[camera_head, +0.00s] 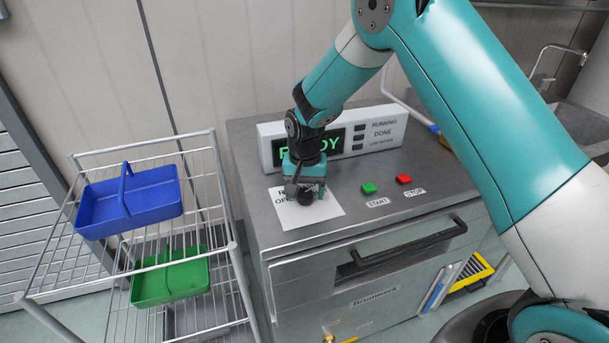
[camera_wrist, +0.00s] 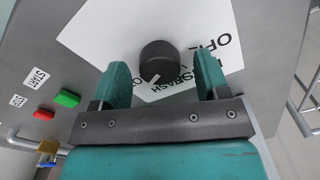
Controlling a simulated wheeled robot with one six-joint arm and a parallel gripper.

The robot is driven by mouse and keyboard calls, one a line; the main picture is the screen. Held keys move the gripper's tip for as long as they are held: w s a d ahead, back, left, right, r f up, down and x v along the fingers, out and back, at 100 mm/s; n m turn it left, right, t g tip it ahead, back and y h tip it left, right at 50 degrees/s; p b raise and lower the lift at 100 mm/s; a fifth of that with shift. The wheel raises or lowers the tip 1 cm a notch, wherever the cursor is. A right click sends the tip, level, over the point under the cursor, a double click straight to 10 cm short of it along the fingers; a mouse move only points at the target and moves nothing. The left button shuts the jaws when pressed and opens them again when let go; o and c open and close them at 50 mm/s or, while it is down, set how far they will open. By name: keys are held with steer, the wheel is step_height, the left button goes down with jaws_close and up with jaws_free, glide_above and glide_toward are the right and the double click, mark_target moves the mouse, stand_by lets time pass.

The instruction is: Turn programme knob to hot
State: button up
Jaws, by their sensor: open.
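The programme knob (camera_wrist: 158,58) is a round black dial with a white pointer mark, on a white label card (camera_wrist: 95,28) on the machine's grey top. The pointer is at the knob's lower edge in the wrist view. The label's lettering is partly covered and its hot mark cannot be made out. My gripper (camera_wrist: 163,75) is open, with one teal finger on each side of the knob and visible space between. Whether the fingers touch it cannot be told. In the head view my gripper (camera_head: 304,188) points down over the card (camera_head: 322,212), largely hiding the knob.
A display panel (camera_head: 388,131) stands behind, its green text partly covered by my arm. Green START (camera_head: 368,188) and red STOP (camera_head: 403,180) buttons are to the right. A wire rack (camera_head: 226,205) at left holds blue (camera_head: 150,200) and green (camera_head: 178,282) totes.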

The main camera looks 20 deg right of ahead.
mark_target(305, 192)
step_height(305, 192, up, 17)
steer(key=b, duration=0.2)
steer(key=shift+r, duration=0.15)
stand_by(0.3)
steer(key=s+a+r+n+y, duration=0.1)
steer(key=s+n, duration=0.5)
steer(key=s, duration=0.9)
steer(key=s+a+r+n+y, duration=0.1)
steer(key=s+a+n+y, duration=0.2)
steer(key=s, duration=1.3)
steer(key=n, duration=0.2)
steer(key=shift+a+r+n, duration=0.25)
steer(key=shift+a+n, duration=0.05)
steer(key=shift+n, duration=0.1)
steer(key=shift+d, duration=0.15)
